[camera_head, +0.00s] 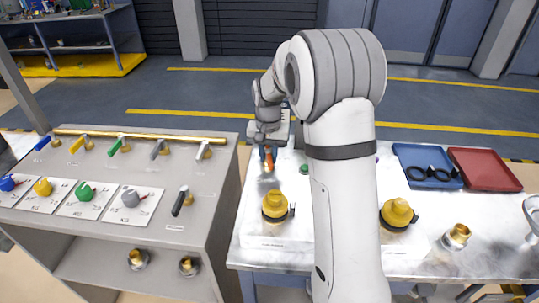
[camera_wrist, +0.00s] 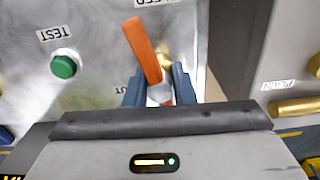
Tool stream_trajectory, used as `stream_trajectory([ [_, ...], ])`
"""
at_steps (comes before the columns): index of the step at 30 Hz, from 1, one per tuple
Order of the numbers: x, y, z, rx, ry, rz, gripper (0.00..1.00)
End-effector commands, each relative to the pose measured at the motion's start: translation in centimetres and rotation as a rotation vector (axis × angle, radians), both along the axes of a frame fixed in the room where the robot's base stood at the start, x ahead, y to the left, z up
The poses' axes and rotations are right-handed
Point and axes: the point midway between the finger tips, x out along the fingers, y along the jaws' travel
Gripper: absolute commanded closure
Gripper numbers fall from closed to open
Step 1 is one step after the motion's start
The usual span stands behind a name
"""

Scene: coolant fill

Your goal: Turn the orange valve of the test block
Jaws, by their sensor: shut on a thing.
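The orange valve (camera_wrist: 145,50) shows in the wrist view as a long orange lever on a brass body, standing out from the light test block (camera_wrist: 100,20). My gripper (camera_wrist: 160,92) has its two blue fingers on either side of the lever's lower end and is shut on it. In the head view my gripper (camera_head: 267,150) is over the far left part of the white table, with a bit of the orange valve (camera_head: 268,163) showing below it. A green button (camera_wrist: 63,67) labelled TEST sits left of the lever in the wrist view.
Yellow-brass caps (camera_head: 275,205) (camera_head: 397,213) stand on the white table (camera_head: 420,262). A blue tray (camera_head: 427,165) with black rings and a red tray (camera_head: 485,170) lie at the right. A grey bench (camera_head: 130,160) with coloured valves stands left, across a narrow gap.

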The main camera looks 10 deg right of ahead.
Motion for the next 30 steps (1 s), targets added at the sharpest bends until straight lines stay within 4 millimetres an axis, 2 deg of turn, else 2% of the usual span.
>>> stream_trajectory([
  [12,0.16,-0.08,0.19,0.0,-0.006,-0.171,1.0],
  [27,0.2,-0.15,0.22,-0.001,-0.008,-0.189,1.0],
  [28,0.2,-0.15,0.22,-0.001,-0.008,-0.189,0.76],
  [30,0.19,-0.15,0.21,-0.001,-0.007,-0.189,0.71],
])
